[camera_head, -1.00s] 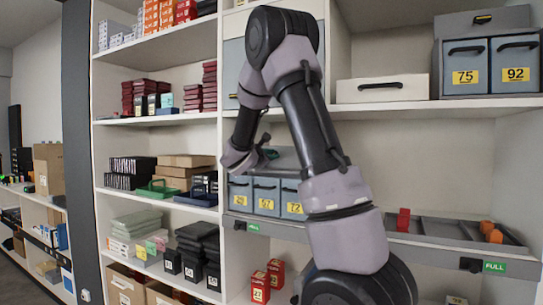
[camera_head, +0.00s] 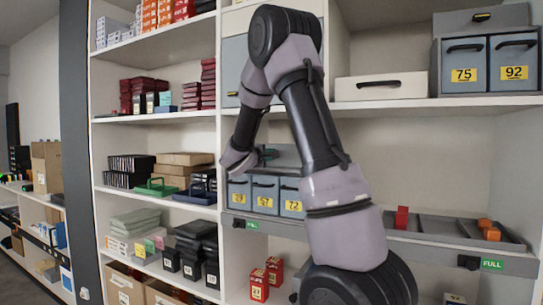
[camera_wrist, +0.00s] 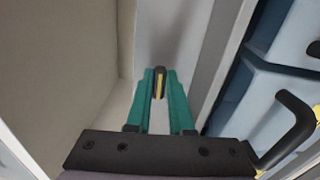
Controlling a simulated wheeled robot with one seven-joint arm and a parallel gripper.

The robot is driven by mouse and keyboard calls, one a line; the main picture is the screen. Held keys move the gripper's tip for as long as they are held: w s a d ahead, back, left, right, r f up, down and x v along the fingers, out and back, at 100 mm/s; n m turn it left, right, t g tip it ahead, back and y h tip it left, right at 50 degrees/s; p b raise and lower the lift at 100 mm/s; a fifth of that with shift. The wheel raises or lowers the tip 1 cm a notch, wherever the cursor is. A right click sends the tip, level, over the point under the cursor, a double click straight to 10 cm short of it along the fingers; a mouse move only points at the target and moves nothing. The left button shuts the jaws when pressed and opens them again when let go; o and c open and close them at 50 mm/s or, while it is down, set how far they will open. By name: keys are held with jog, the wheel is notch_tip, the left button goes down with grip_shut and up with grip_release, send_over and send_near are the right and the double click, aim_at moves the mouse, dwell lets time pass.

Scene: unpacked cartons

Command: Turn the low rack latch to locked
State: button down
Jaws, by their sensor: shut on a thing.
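My gripper (camera_wrist: 160,82) has green fingers. In the wrist view they are shut on a small black piece with a yellow stripe (camera_wrist: 159,84), which looks like the latch handle. It stands in front of a grey surface. Its locked or unlocked position cannot be read. In the head view my gripper (camera_head: 268,156) is inside the middle bay, above the grey-blue bins, and my arm and wrist hide most of it; the latch cannot be made out there.
Grey-blue bins (camera_head: 265,192) with black handles stand just below my gripper. A bin handle (camera_wrist: 287,132) is close on the right in the wrist view. A grey tray (camera_head: 455,229) is at right. Shelf boards and uprights (camera_head: 221,120) bound the bay.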

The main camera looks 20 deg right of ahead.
jog(key=shift+f+m, duration=0.1)
jog(key=shift+m, duration=0.2)
dwell(0.4)
jog(key=c, duration=0.8)
grip_release()
jog(key=v, duration=1)
jog(key=shift+s+a, duration=0.3)
